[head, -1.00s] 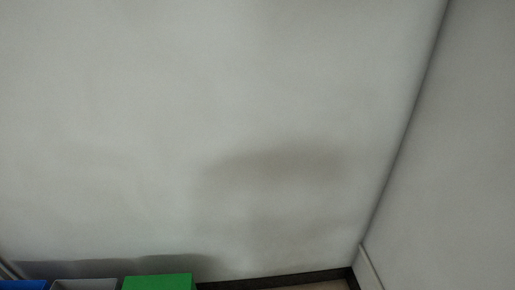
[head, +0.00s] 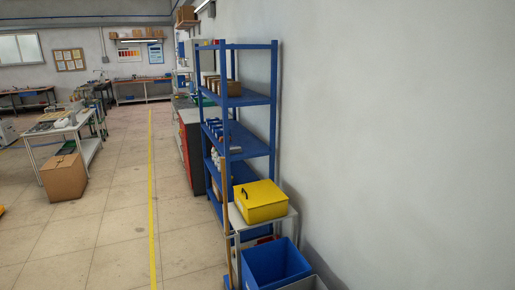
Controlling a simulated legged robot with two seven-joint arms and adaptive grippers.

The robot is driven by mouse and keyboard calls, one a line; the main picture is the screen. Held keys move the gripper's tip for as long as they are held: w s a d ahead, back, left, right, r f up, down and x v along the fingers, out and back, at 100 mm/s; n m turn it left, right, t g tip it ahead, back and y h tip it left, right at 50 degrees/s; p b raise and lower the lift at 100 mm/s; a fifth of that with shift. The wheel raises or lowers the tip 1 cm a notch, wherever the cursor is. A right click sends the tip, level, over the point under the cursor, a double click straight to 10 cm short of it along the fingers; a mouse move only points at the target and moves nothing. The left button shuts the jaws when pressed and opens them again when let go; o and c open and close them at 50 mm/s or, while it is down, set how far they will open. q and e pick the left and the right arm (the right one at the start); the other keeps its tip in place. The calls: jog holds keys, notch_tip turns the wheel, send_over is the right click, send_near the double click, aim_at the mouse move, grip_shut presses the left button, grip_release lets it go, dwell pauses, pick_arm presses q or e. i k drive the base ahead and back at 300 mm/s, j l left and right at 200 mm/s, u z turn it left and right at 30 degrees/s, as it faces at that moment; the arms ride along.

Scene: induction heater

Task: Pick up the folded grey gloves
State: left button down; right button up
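I cannot make out the folded grey gloves in the head view. A white table (head: 81,123) on the left carries several small items, too small to tell apart. Neither of my grippers is in view.
A blue shelf unit (head: 247,98) stands along the right wall. A yellow box (head: 261,200) sits on a small white stand, with a blue bin (head: 274,266) in front. A cardboard box (head: 63,178) is on the floor. The tiled floor around the yellow line (head: 152,190) is clear.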

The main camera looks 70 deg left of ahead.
aim_at(233, 150)
jog(key=u, duration=2.6)
